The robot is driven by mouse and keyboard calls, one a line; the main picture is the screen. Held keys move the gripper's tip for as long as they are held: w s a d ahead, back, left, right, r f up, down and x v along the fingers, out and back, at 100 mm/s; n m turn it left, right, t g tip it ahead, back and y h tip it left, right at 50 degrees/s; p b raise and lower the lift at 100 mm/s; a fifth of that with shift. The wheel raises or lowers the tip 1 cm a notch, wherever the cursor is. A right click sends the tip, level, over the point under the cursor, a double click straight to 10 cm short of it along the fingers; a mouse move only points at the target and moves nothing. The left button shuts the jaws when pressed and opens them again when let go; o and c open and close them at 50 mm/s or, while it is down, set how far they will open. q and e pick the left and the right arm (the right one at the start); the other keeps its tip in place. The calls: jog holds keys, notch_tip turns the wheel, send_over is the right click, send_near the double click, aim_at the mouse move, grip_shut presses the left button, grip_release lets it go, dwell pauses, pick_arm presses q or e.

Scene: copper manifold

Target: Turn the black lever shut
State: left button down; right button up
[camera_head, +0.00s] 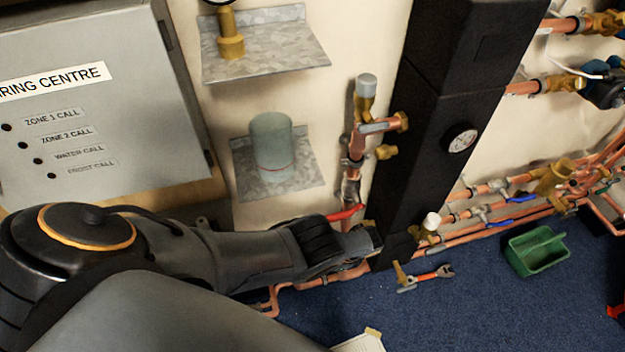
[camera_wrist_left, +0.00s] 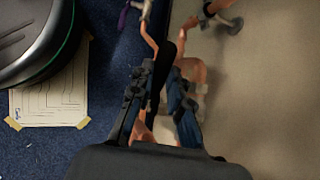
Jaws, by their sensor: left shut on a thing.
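My left arm comes in from the left in the head view, and its gripper (camera_head: 368,240) is low by the foot of the black column, among copper pipes. In the left wrist view the fingers of my left gripper (camera_wrist_left: 160,88) stand on both sides of a slim black lever (camera_wrist_left: 167,62), closed on it. The lever lies alongside a copper pipe (camera_wrist_left: 192,72). In the head view my gripper and arm hide the black lever, so its angle to the pipe is hard to tell. My right gripper is in neither view.
A red lever (camera_head: 346,213) sits just above my left gripper. The black column (camera_head: 425,130) with a gauge (camera_head: 461,139) rises beside it. An orange-handled wrench (camera_head: 428,277) and a green tray (camera_head: 537,250) lie on the blue carpet. A taped paper sheet (camera_wrist_left: 48,98) lies on the floor.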

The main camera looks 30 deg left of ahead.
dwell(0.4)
pick_arm(q)
jog(key=c, duration=1.3)
grip_release()
